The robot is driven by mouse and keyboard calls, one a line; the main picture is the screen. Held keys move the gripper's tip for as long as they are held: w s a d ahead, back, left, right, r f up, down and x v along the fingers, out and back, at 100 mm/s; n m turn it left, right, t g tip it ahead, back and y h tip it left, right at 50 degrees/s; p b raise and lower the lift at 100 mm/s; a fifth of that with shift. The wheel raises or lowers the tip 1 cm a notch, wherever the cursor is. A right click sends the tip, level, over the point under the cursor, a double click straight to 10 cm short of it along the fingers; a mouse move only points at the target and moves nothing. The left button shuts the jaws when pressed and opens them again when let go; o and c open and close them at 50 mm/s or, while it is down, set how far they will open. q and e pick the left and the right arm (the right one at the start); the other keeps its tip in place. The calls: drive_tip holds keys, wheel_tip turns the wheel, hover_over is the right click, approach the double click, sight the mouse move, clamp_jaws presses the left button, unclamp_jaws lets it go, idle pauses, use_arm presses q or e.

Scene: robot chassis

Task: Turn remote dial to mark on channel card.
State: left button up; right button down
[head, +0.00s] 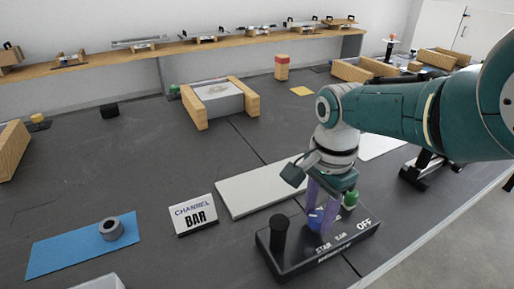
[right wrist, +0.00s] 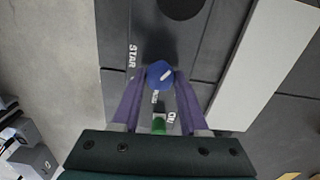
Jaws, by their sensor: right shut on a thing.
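The remote (head: 310,252) is a black box with a black post at its left end and the words STAR, BAR and OFF on top. Its blue dial (head: 315,217) is mostly hidden by my gripper in the head view. The right wrist view shows the dial (right wrist: 160,74) with a short slanted white line. My right gripper (head: 318,210), with purple fingers pointing down, is shut on the dial; the fingertips (right wrist: 160,76) flank it. The channel card (head: 194,215) is white, stands left of the remote and reads CHANNEL BAR. My left gripper is not in view.
A green knob (head: 351,198) is just right of the fingers. A pale flat panel (head: 262,189) lies behind the remote. A grey ring (head: 111,229) sits on a blue mat (head: 70,250) at left. A wooden-sided box (head: 218,103) stands farther back.

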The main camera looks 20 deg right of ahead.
sight(319, 217)
drive_tip(key=shift+m, duration=0.8)
drive_tip(key=shift+c, duration=2.1)
unclamp_jaws()
wheel_tip(319, 217, up, 10)
drive_tip(key=p, duration=0.9)
drive_tip(key=shift+f, duration=0.1)
